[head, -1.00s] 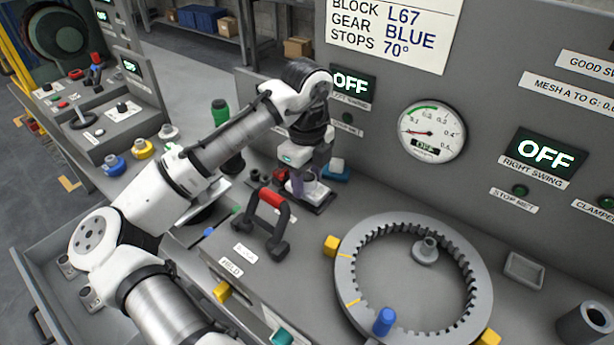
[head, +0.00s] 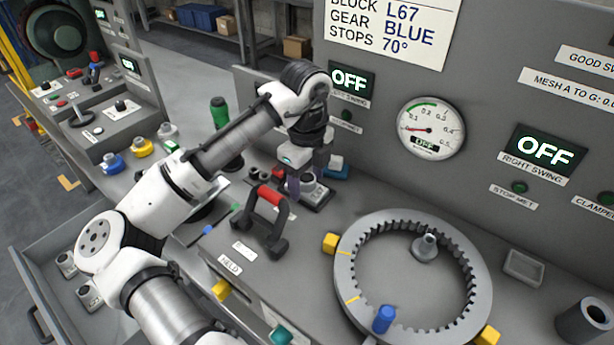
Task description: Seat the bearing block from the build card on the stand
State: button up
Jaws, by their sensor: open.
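The build card (head: 390,35) on the panel reads BLOCK L67, GEAR BLUE, STOPS 70°. A small grey bearing block (head: 313,190) with a round opening sits on a dark base, apparently the stand, behind the red-handled clamp. My gripper (head: 306,176) points down over it, open, with one finger on each side of the block's upper part. Contact between fingers and block cannot be told. The block's far side and any marking are hidden. Two other grey blocks, one at the back (head: 67,264) and one in front (head: 89,296), lie in the open drawer at the left.
A black clamp-like handle with a red grip (head: 268,196) stands close in front of the block. A large toothed ring (head: 352,265) with yellow stops (head: 330,243) fills the right of the bench. A green-topped bottle-like item (head: 219,112) stands behind my arm. The panel rises close behind.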

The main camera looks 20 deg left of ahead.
jog(key=shift+s+f, duration=0.1)
jog(key=shift+f, duration=0.05)
notch_tip(320, 180, up, 14)
jog(key=shift+b, duration=0.3)
dwell(0.4)
